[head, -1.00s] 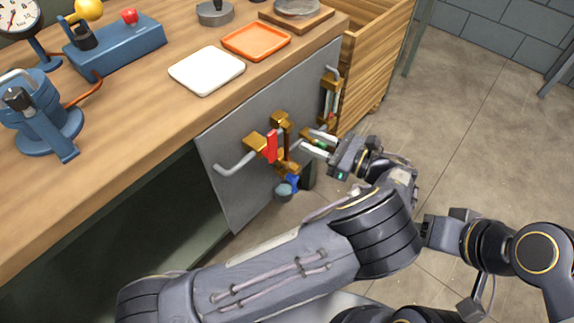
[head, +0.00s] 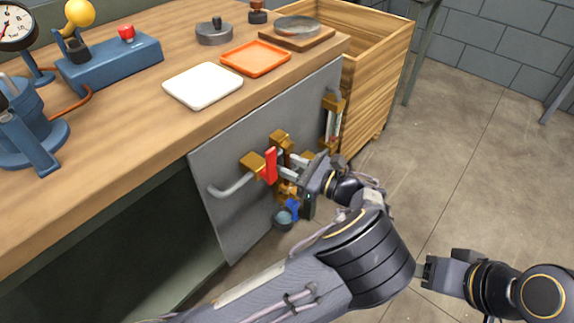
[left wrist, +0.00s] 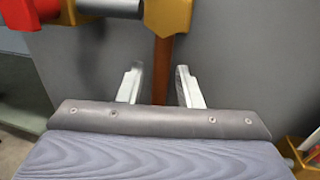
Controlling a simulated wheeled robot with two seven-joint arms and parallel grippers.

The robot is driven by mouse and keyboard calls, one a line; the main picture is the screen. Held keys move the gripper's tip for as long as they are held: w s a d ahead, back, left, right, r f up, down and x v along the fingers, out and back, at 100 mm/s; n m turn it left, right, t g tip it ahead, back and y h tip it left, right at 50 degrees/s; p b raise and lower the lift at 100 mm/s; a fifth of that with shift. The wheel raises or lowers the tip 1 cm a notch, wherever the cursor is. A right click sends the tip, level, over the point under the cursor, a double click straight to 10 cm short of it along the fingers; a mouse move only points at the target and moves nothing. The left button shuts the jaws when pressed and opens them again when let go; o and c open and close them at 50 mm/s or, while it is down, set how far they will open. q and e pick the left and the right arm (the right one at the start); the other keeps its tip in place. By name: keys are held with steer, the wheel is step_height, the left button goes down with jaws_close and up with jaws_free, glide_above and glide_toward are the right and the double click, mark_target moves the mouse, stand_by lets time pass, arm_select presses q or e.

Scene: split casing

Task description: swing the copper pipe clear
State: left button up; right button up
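The copper pipe (left wrist: 161,70) runs upright below a brass fitting (left wrist: 168,14) in the left wrist view. My left gripper (left wrist: 160,82) is open, with one finger on each side of the pipe and a visible gap on both sides. I cannot tell how deep the pipe sits between the fingers. In the head view my left gripper (head: 290,178) is at the pipework on the grey panel (head: 235,215) and hides most of the pipe. Part of my right arm shows at the right, its end (head: 428,271) away from the panel; its fingers are unclear.
A red lever (head: 269,166) and a brass elbow (head: 253,165) with a grey pipe sit left of the gripper. A blue-handled valve (head: 292,209) and grey cup (head: 285,218) hang below. A brass-framed gauge (head: 333,120) is to the right.

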arm_select(q)
jaws_close()
stand_by(0.3)
steer(key=shift+s+a+r+p, duration=0.1)
steer(key=shift+r+p, duration=0.05)
steer(key=shift+p, duration=0.45)
steer(key=shift+s+a+r+m+t+y+p, duration=0.15)
steer(key=shift+s+a+r+m+t+p, duration=0.35)
steer(key=shift+m+p, duration=1.4)
steer(key=shift+s+a+r+m+t+y+p, duration=0.15)
steer(key=shift+s+a+m+p, duration=0.4)
steer(key=shift+m+p, duration=1.4)
steer(key=shift+s+a+r+m+t+y+p, duration=0.1)
steer(key=shift+s+a+r+m+t+p, duration=0.2)
steer(key=shift+s+m+p, duration=1.05)
steer(key=shift+w+p, duration=0.55)
steer(key=shift+p, duration=0.5)
steer(key=shift+m, duration=0.3)
